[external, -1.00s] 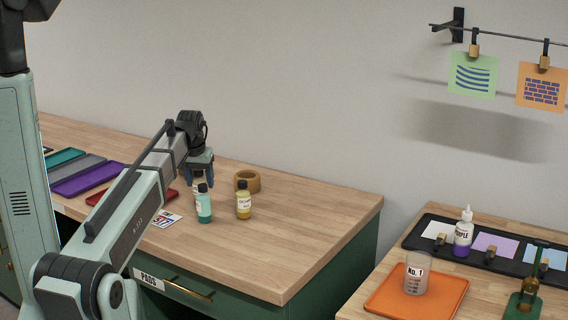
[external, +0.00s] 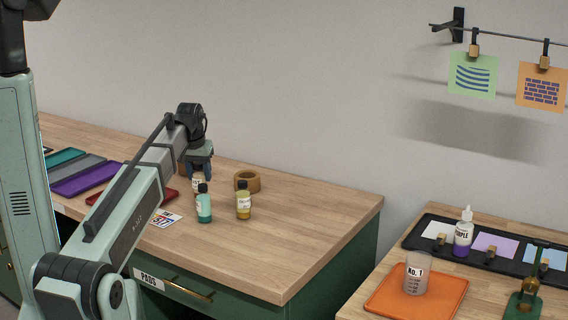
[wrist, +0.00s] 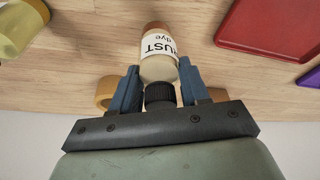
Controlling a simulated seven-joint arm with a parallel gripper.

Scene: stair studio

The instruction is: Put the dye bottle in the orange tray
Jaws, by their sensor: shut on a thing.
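The dye bottle, labelled "RUST dye" with a black cap (wrist: 160,95), is between my gripper's blue fingers (wrist: 158,88). Its pale label shows in the wrist view (wrist: 158,66), with a brown band at the far end. In the external view my gripper (external: 199,171) is shut on this bottle (external: 198,184), which is partly hidden behind a teal bottle. The orange tray (external: 380,299) lies on the right counter, well away from my gripper. A frosted cup marked "No. 1" (external: 416,273) stands on it.
The teal bottle (external: 204,206) and a yellow bottle (external: 243,202) stand close by, with a tape roll (external: 248,180) behind. Red, purple and other trays lie at left. A gap separates the counters. A purple bottle (external: 463,235) stands in a black rack.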

